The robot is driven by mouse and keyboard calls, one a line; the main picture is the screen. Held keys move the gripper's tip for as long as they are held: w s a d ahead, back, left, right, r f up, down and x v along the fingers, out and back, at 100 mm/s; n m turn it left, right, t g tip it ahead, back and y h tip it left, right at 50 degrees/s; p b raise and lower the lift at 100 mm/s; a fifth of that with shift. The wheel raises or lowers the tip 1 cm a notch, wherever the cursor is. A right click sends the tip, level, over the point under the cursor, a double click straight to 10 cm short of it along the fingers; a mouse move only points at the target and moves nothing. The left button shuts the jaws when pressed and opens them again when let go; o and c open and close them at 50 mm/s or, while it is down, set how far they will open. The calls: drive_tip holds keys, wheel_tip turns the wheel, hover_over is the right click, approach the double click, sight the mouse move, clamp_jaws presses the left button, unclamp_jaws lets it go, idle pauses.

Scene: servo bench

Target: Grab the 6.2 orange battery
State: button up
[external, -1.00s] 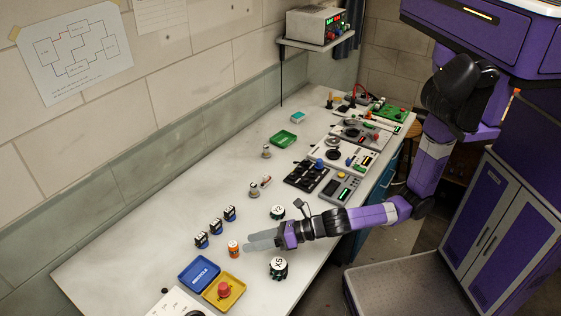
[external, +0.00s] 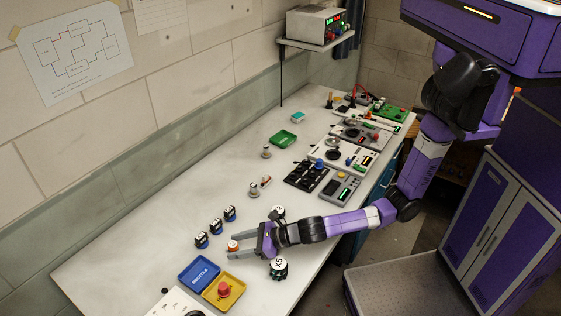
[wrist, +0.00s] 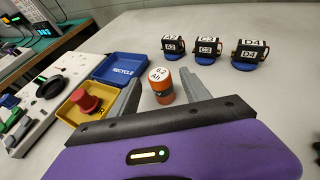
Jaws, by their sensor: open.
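The orange battery (wrist: 162,88), with a white top marked "6.2 Ah", stands upright on the bench. In the external view the battery (external: 233,246) shows between the fingers, partly hidden by them. My gripper (external: 232,247) is open, low over the bench, with one finger on each side of the battery. In the wrist view my gripper (wrist: 165,97) has its grey fingers spread, with gaps to the battery on both sides.
Several dark servos on blue bases (wrist: 208,47) stand behind the battery. The bench behind the servos is clear.

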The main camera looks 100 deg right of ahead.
drive_tip(key=shift+x, duration=2.4)
clamp_jaws()
